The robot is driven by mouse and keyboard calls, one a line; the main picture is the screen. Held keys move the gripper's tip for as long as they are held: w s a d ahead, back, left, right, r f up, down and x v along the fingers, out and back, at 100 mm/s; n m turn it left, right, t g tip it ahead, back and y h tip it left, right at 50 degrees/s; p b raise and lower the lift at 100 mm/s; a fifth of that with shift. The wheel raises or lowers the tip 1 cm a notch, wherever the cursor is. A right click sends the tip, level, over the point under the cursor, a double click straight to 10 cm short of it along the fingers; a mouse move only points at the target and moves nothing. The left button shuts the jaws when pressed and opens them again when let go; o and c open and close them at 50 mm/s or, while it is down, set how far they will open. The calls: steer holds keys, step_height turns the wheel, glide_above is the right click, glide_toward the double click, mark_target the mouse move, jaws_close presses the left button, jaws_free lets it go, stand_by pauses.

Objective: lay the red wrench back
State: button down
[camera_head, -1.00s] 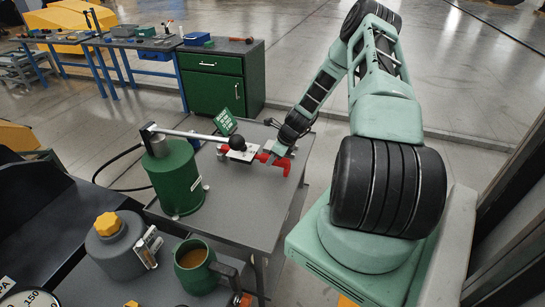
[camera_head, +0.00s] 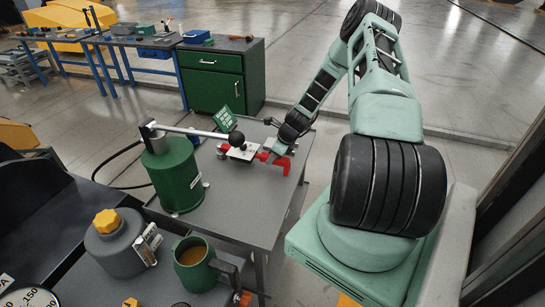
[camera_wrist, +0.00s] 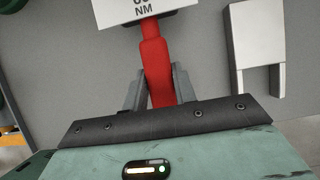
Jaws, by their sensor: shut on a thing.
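The red wrench (camera_head: 284,164) is at the right side of the grey table, by the white plate (camera_head: 243,153). In the wrist view its red shaft (camera_wrist: 155,50) runs up from between my fingers to a white label marked NM (camera_wrist: 145,10). My gripper (camera_wrist: 157,88) is shut on the wrench, one finger on each side of the shaft. In the head view my gripper (camera_head: 276,154) is at the wrench, low over the table. The wrench's far end is hidden in the wrist view. I cannot tell whether the wrench touches the table.
A green cylinder (camera_head: 177,180) with a long lever ending in a black ball (camera_head: 236,138) stands left of the wrench. A green sign (camera_head: 228,120) is behind. A green mug (camera_head: 195,268) and grey canister (camera_head: 115,245) stand in front. The grey table (camera_head: 240,205) is bare at its front.

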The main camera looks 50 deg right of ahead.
steer(key=c, duration=1)
jaws_free()
steer(key=shift+c, duration=0.2)
steer(key=b+v, duration=0.3)
steer(key=v, duration=1.4)
steer(key=shift+d+r+b, duration=0.15)
steer(key=shift+r+b, duration=0.1)
steer(key=shift+b, duration=0.05)
steer(key=shift+s, duration=0.1)
